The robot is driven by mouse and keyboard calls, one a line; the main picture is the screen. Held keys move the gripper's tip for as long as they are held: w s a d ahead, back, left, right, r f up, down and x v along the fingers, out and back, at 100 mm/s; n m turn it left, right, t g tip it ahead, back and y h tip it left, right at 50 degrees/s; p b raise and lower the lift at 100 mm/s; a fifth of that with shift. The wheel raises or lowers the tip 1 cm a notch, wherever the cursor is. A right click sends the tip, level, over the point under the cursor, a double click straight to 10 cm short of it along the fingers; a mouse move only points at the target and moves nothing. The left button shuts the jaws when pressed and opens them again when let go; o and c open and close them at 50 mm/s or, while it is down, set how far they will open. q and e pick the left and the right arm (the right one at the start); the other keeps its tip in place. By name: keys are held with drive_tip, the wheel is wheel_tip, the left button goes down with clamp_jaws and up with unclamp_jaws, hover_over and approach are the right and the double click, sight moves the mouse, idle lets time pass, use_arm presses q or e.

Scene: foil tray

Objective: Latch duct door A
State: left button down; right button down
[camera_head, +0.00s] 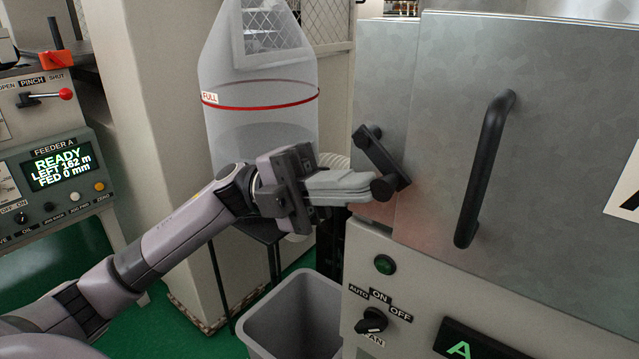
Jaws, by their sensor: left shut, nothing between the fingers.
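Duct door A (550,110) is a grey galvanized metal panel on the right, with a long black bar handle (482,175). A black latch lever (378,155) sits at the door's left edge, slanting from upper left to lower right, with a round knob at its lower end. My left gripper (368,186) comes in from the left and is shut with nothing between its fingers. Its fingertips are right at the latch knob; I cannot tell whether they touch it. The door looks closed against the frame beside the latch. My right gripper is not in view.
A grey bin (293,315) stands under my left arm. A clear hopper (258,80) is behind; a feeder console (50,170) is at left.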

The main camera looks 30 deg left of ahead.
use_arm(q)
drive_tip(key=d+h, duration=0.1)
drive_tip(key=h+b, duration=0.1)
drive_tip(key=h, duration=0.1)
drive_tip(key=shift+s+d+r+g, duration=0.1)
drive_tip(key=shift+d+r+g, duration=0.1)
drive_tip(key=shift+d+g, duration=0.15)
drive_tip(key=shift+d+r, duration=0.2)
drive_tip(key=shift+d, duration=0.05)
drive_tip(key=shift+s+d, duration=0.1)
drive_tip(key=shift+d, duration=0.1)
idle(0.5)
